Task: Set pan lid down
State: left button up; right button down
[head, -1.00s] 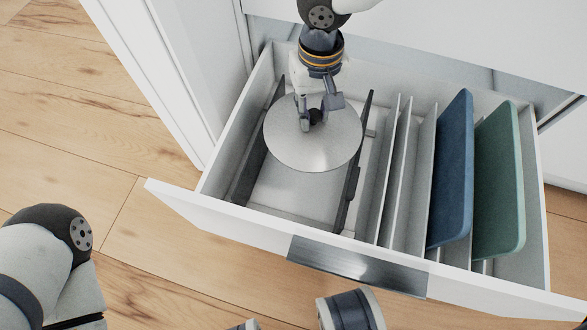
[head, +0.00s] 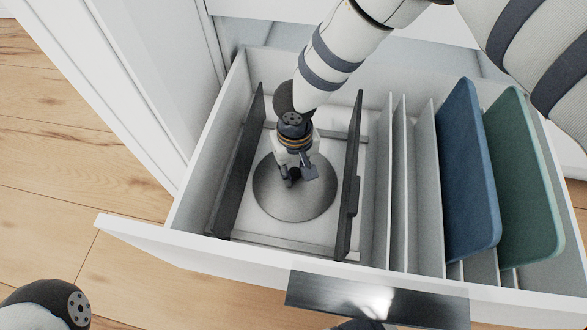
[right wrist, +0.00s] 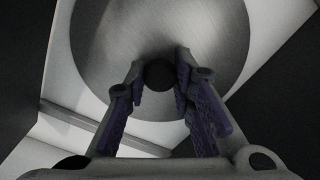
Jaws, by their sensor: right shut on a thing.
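The pan lid (head: 268,197) is a round, brushed-metal disc with a small dark knob. It lies flat and level inside the open drawer, between two dark upright dividers, low near the drawer floor. I cannot tell whether its underside touches the floor. My right gripper (head: 294,176) points down over the lid's middle and is shut on its knob. In the right wrist view the lid (right wrist: 110,45) fills the upper middle, with the dark knob (right wrist: 160,75) between the two fingertips. My left gripper is out of view.
The dark dividers (head: 237,165) (head: 349,190) flank the lid closely. To the right are thin pale partitions (head: 400,190), a blue board (head: 468,180) and a green board (head: 527,180) standing upright. The drawer front with its metal handle (head: 375,298) is nearest me.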

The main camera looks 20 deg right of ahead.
aim_at(294, 172)
jog(key=shift+r, duration=0.15)
jog(key=c, duration=1.4)
grip_release()
jog(key=shift+f, duration=0.2)
jog(key=shift+o, duration=0.2)
pick_arm(q)
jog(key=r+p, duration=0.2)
jog(key=p, duration=0.1)
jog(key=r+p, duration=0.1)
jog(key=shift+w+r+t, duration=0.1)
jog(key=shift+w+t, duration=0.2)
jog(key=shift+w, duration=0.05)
pick_arm(e)
notch_tip(294, 172, up, 12)
jog(key=shift+r, duration=0.2)
jog(key=shift+r, duration=0.1)
